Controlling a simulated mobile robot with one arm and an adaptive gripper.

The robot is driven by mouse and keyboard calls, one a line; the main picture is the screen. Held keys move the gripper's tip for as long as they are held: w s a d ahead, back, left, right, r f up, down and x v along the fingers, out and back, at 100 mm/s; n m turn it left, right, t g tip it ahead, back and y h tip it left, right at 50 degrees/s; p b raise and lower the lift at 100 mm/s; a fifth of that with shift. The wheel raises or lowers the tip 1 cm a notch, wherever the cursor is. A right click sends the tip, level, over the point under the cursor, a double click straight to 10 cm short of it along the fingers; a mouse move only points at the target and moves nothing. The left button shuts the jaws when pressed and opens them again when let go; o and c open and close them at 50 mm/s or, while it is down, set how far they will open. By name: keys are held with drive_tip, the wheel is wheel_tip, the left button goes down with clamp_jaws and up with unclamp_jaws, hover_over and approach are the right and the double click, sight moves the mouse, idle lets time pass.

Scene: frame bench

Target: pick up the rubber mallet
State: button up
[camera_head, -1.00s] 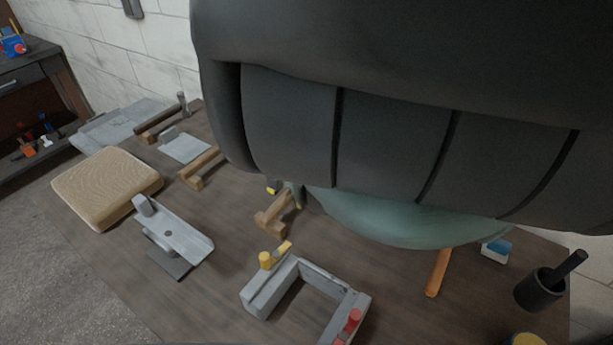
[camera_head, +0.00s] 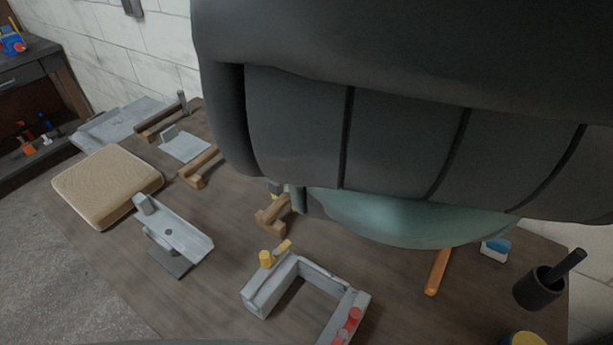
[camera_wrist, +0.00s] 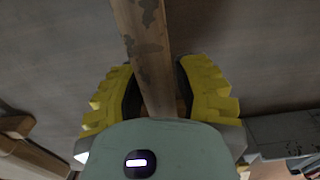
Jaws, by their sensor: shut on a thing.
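My gripper (camera_wrist: 158,85) has its yellow fingers on either side of a wooden handle with dark worn patches, which I take to be the rubber mallet (camera_wrist: 143,45). The handle runs from the top of the wrist view down between the fingers to the pale green palm. The mallet's head is not in view. In the head view my arm covers most of the gripper and whatever it holds. Whether the handle is clear of the bench cannot be told.
A grey U-shaped frame (camera_head: 265,290) stands at the front. A wooden piece (camera_head: 272,216) lies behind it. A grey metal fixture (camera_head: 185,238) and a tan pad (camera_head: 108,183) are at left. An orange handle (camera_head: 437,271) and a black cup (camera_head: 540,290) are at right.

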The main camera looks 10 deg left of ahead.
clamp_jaws()
drive_tip(key=shift+r, duration=0.2)
idle(0.6)
